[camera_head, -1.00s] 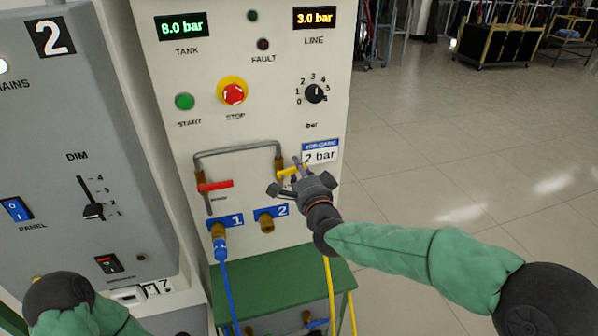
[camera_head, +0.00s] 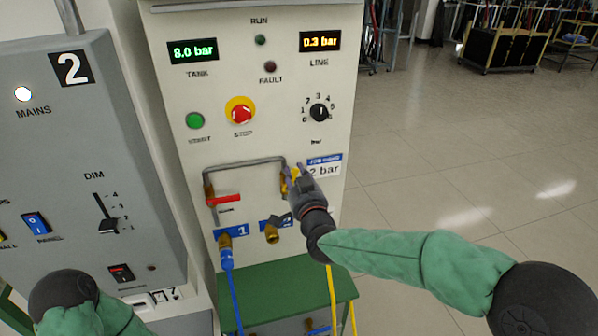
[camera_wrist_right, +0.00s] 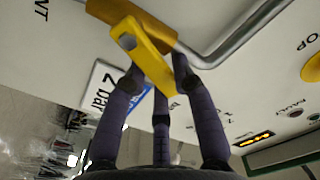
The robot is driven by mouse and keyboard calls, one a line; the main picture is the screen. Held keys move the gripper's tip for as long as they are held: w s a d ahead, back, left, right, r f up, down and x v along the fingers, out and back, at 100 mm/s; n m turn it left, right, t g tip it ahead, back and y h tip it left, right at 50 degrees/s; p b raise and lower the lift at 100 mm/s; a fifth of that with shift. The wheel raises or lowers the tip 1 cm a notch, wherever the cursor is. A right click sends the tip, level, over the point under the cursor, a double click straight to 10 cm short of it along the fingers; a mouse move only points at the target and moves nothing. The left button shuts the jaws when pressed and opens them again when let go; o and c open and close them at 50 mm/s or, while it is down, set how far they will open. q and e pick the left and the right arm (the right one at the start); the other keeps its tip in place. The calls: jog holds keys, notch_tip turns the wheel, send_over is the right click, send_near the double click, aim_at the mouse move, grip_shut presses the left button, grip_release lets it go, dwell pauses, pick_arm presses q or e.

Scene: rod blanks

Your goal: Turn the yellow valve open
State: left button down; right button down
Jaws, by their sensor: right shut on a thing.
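The yellow valve lever (camera_head: 285,186) is on the right brass valve under the grey bent pipe of the panel, mostly hidden behind my right gripper (camera_head: 291,173) in the head view.
A red lever (camera_head: 224,199) sits on the left branch of the pipe. Below are outlet 1 with a blue hose (camera_head: 232,288) and brass outlet 2 (camera_head: 272,235). The LINE display (camera_head: 320,41) reads 0.3 bar. A grey cabinet (camera_head: 60,180) stands left; open floor lies right.

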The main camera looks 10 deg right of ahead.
jog(key=n, duration=0.1)
jog(key=a+n+p, duration=0.1)
jog(key=n+p, duration=0.1)
jog(key=shift+a+r+n, duration=0.25)
jog(key=shift+r+n, duration=0.05)
jog(key=shift+a+n, duration=0.2)
jog(key=shift+n, duration=0.3)
jog(key=c, duration=1)
grip_release()
jog(key=s, duration=1.2)
jog(key=shift+d, duration=0.15)
